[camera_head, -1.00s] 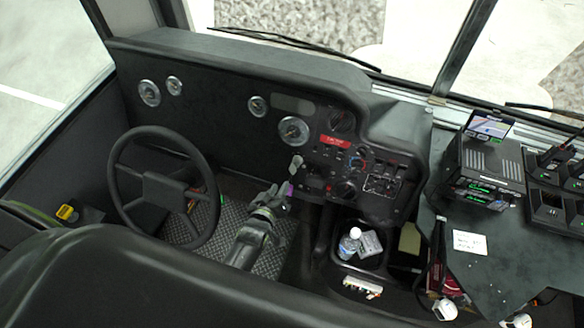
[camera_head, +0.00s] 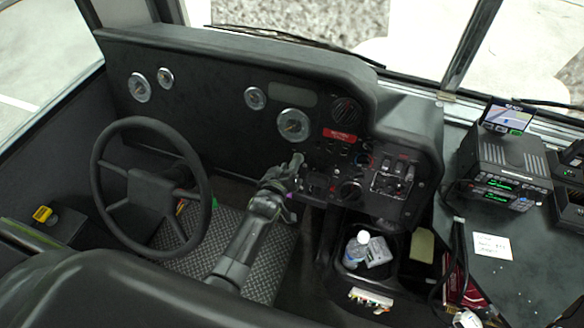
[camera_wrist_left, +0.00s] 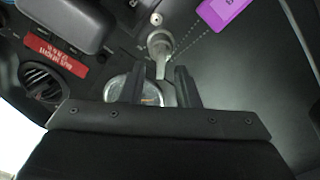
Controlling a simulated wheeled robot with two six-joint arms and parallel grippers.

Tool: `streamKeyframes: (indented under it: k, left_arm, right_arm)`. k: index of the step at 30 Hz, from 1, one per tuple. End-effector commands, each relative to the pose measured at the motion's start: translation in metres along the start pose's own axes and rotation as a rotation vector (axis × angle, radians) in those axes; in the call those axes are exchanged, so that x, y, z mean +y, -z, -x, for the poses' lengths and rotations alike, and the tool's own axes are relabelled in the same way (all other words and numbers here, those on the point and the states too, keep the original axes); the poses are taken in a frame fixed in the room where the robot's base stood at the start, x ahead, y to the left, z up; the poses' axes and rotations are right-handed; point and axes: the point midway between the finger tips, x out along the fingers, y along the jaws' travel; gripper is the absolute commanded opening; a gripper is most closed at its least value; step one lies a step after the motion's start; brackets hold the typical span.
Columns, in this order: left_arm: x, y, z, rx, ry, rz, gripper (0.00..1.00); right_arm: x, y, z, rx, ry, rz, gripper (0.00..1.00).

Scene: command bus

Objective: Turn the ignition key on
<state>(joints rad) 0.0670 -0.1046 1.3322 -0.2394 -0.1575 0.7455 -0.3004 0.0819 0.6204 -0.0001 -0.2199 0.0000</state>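The ignition key (camera_wrist_left: 161,62) is a pale grey key set in a round switch on the dark dashboard, seen in the left wrist view. A bead chain runs from near it to a purple tag (camera_wrist_left: 222,12). My left gripper (camera_wrist_left: 160,82) is open, with one finger on each side of the key's lower end and a visible gap to each finger. In the head view my left gripper (camera_head: 294,166) is at the dashboard, beside the control panel, and largely hides the key. My right gripper is not in view.
The steering wheel (camera_head: 152,190) stands left of my arm. The control panel (camera_head: 372,175) with knobs and a red label (camera_head: 340,135) is to the right. A bottle (camera_head: 356,249) sits in a bin below it. A radio unit (camera_head: 500,165) is on the right console.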

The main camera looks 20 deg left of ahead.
Motion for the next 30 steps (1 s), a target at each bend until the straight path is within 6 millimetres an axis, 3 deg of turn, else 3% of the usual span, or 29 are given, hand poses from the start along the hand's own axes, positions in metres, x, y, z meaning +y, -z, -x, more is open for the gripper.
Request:
streamKeyframes:
  k: [1,9,22,29,30]
  left_arm:
    - [-0.002,-0.003,-0.008,0.002,-0.001,-0.002,0.29]
    - [-0.001,-0.001,-0.029,0.002,-0.001,-0.001,0.29]
    - [0.0,0.0,-0.033,0.0,0.001,0.0,0.29]
    - [0.0,0.0,-0.033,0.0,0.0,0.0,0.0]
    - [0.0,0.0,-0.033,0.0,0.0,0.0,0.0]
  right_arm:
    - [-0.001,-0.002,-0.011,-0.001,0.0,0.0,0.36]
    - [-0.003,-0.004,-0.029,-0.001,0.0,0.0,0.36]
    - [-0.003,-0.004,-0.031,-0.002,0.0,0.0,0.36]
    - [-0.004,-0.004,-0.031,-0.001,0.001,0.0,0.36]
    - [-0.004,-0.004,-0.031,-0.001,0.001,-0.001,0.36]
